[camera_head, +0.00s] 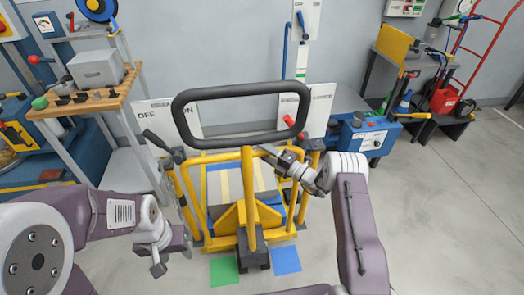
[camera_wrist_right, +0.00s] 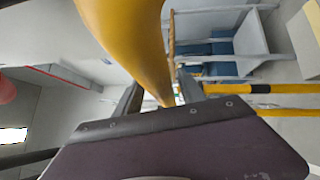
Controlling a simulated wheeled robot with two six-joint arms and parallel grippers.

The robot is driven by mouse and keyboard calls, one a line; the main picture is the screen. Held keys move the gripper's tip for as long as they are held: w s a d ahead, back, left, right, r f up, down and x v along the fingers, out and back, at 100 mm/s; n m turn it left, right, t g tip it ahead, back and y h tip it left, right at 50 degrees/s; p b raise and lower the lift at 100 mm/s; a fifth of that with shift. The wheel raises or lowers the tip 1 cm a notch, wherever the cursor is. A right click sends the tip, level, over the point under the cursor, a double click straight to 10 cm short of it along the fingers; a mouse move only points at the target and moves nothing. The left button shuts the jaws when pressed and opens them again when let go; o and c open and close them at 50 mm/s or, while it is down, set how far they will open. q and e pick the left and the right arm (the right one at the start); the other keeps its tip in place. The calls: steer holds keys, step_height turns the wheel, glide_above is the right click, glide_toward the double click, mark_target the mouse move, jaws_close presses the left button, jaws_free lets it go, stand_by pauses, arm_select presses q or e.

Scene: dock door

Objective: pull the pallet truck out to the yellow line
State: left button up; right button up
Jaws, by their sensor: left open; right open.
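The pallet truck has a yellow upright tiller (camera_head: 248,190) topped by a large black loop handle (camera_head: 240,143). It stands in front of me in the middle of the head view, amid yellow bars. My right gripper (camera_head: 270,152) is open close to the upper tiller, just below the loop's lower bar. In the right wrist view a thick yellow part (camera_wrist_right: 130,35) runs down toward the gap between the open fingers (camera_wrist_right: 160,98); I cannot tell whether they touch it. My left gripper (camera_head: 172,262) is open and empty, low at the left of the truck. I cannot make out the yellow line.
A green square (camera_head: 224,270) and a blue square (camera_head: 286,260) lie on the floor before the truck. A wooden-topped bench (camera_head: 90,97) stands left, a blue machine (camera_head: 363,136) right. A red hand truck (camera_head: 484,50) stands far right. Grey floor is open at right.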

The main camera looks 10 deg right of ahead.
steer(key=shift+f, duration=0.1)
steer(key=shift+s+d, duration=0.2)
steer(key=shift+d, duration=0.1)
steer(key=v, duration=0.8)
steer(key=shift+s+p, duration=0.2)
steer(key=shift+p, duration=0.1)
steer(key=shift+d, duration=0.1)
